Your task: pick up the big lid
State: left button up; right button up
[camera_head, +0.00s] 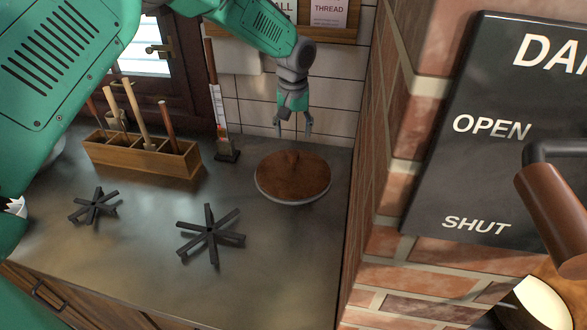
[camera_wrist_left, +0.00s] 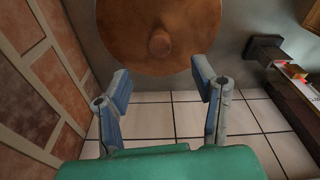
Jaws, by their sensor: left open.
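The big lid (camera_head: 275,180) is a round brown disc with a pale rim and a knob on top. It lies on the counter near the back wall, beside the brick column. It also shows in the left wrist view (camera_wrist_left: 125,45), with its knob near the middle. My left gripper (camera_head: 293,132) is open and empty. It hangs just behind the lid, near the tiled wall, with fingers pointing down. In the left wrist view its two fingers (camera_wrist_left: 160,90) stand apart, with the knob ahead of them. My right gripper is not in view.
Two black star-shaped trivets (camera_head: 210,234) (camera_head: 95,206) lie on the counter (camera_head: 150,240). A wooden box (camera_head: 140,158) with several handled tools stands at the back left. A dark-based upright gauge (camera_head: 227,156) stands left of the lid. A brick column (camera_head: 395,170) bounds the right.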

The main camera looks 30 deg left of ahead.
aim_at(295, 153)
pick_arm(q)
jog(key=f, duration=0.3)
jog(key=shift+w+d+f, duration=0.2)
jog(key=shift+w+d, duration=0.05)
jog(key=shift+d, duration=0.15)
jog(key=f, duration=0.1)
jog(key=a+f+p, duration=0.1)
jog(key=f, duration=0.1)
jog(key=a+f, duration=0.1)
jog(key=f, duration=0.1)
jog(key=shift+w, duration=0.3)
jog(key=shift+d, duration=0.3)
jog(key=shift+d+r, duration=0.1)
jog(key=shift+d, duration=0.05)
jog(key=c, duration=0.4)
jog(key=shift+d, duration=0.15)
grip_shut()
